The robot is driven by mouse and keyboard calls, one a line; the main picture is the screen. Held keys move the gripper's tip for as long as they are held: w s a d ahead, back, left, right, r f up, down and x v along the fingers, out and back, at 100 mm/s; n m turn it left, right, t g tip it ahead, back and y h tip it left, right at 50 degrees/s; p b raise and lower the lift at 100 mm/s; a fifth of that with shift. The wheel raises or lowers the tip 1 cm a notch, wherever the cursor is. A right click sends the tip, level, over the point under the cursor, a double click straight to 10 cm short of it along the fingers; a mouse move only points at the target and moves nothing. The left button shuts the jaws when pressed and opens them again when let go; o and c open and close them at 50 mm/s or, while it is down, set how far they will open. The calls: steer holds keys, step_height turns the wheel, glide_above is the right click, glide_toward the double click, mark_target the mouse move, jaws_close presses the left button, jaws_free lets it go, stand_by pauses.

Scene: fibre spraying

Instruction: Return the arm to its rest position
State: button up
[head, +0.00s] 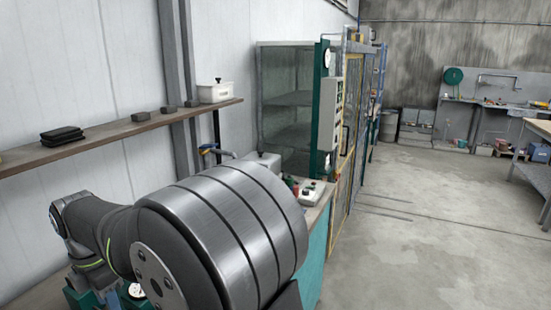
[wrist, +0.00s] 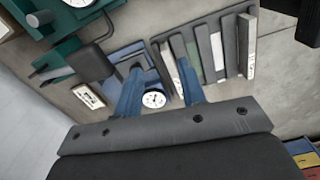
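My gripper shows in the wrist view (wrist: 156,65) as two blue fingers rising from a dark grey mount. The fingers stand apart. A round white dial (wrist: 153,99) shows between them near their bases; I cannot tell its depth, but I see no finger closed on it. In the head view my arm's large grey metal links fill the lower left, and my gripper is not visible there.
In the wrist view, a rack of upright slabs (wrist: 218,48) and a green fixture (wrist: 65,60) lie beyond my fingers. In the head view, a wooden shelf (head: 110,137) runs along the left wall and a glass-sided cabinet (head: 285,95) stands behind. The floor (head: 420,230) at right is clear.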

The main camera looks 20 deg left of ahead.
steer(key=a+r, duration=0.2)
steer(key=w+a+r+m, duration=0.1)
steer(key=a+r, duration=0.1)
steer(key=a, duration=0.1)
steer(key=a+r+m, duration=0.1)
steer(key=a+r, duration=0.1)
steer(key=shift+w+a+r, duration=0.2)
steer(key=shift+w+r, duration=0.2)
steer(key=s+a+f+n, duration=0.3)
steer(key=s+a+f, duration=0.7)
steer(key=s, duration=0.1)
steer(key=shift+s+a+f, duration=0.25)
steer(key=shift+s+f, duration=0.1)
steer(key=shift+s, duration=0.05)
steer(key=w+d+r+m, duration=0.1)
steer(key=w+d+r, duration=0.2)
steer(key=w+d+r+m, duration=0.1)
steer(key=w+d+r, duration=0.2)
steer(key=w+r, duration=0.1)
steer(key=w+d+r+m, duration=0.1)
steer(key=w+d+r, duration=0.2)
steer(key=w+r, duration=0.1)
steer(key=shift+w+d, duration=0.25)
steer(key=shift+d, duration=0.05)
steer(key=shift+w+d+f, duration=0.1)
steer(key=shift+w+d, duration=0.05)
steer(key=shift+d, duration=0.3)
